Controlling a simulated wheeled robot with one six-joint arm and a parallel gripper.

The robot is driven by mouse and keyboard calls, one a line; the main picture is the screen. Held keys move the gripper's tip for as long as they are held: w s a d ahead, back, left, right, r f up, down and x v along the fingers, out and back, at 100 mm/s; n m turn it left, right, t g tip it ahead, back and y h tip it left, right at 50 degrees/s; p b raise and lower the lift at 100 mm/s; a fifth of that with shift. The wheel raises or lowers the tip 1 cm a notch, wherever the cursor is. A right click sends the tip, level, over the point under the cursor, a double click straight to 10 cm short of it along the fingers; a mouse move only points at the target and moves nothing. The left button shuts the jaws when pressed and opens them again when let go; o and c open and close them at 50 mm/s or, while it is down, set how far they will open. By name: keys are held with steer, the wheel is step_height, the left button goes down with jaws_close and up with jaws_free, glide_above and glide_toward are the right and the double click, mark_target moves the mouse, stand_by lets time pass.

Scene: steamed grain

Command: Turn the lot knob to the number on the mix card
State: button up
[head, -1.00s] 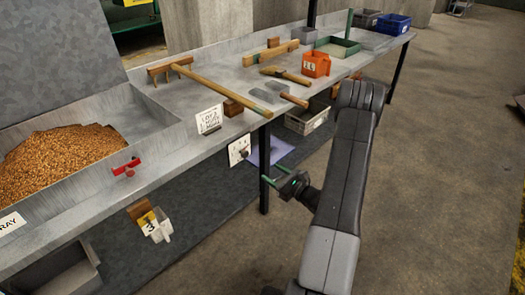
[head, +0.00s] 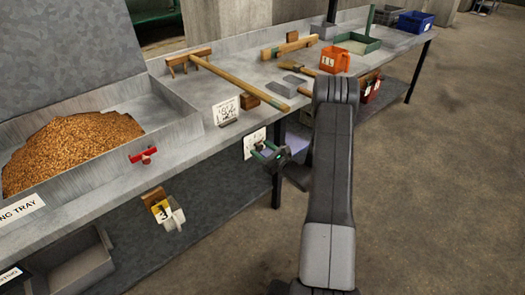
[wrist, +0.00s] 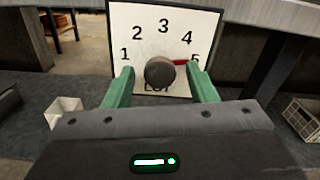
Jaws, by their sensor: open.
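The lot knob (wrist: 160,72) is a dark round knob on a white dial plate (wrist: 140,22) numbered 1 to 5. Its red pointer is turned to the right, at the 5, which the right finger partly covers. The word under the knob is partly hidden. My gripper (head: 265,149) is open in front of the plate, its green fingers to the left and right of the knob with gaps showing. The plate also shows in the head view (head: 254,139), partly behind my gripper. The mix card (head: 226,109) stands on the bench; its writing is too small to read surely.
A tray of grain (head: 183,100) is at the left. The floor at right is clear.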

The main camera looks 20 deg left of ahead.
steer(key=c, duration=1)
steer(key=shift+o, duration=0.2)
steer(key=shift+f+b, duration=0.15)
steer(key=shift+b, duration=0.3)
steer(key=n+b, duration=0.1)
steer(key=b, duration=0.1)
steer(key=n+b, duration=0.1)
steer(key=b, duration=0.1)
steer(key=shift+f+n, duration=0.25)
steer(key=shift+n, duration=0.15)
steer(key=n+b, duration=0.6)
steer(key=b, duration=0.5)
steer(key=n+b, duration=0.3)
steer(key=b, duration=0.2)
steer(key=shift+r+n, duration=0.15)
steer(key=shift+n, duration=0.25)
steer(key=shift+r+n+b, duration=0.25)
steer(key=shift+n+b, duration=0.5)
steer(key=shift+n, duration=0.75)
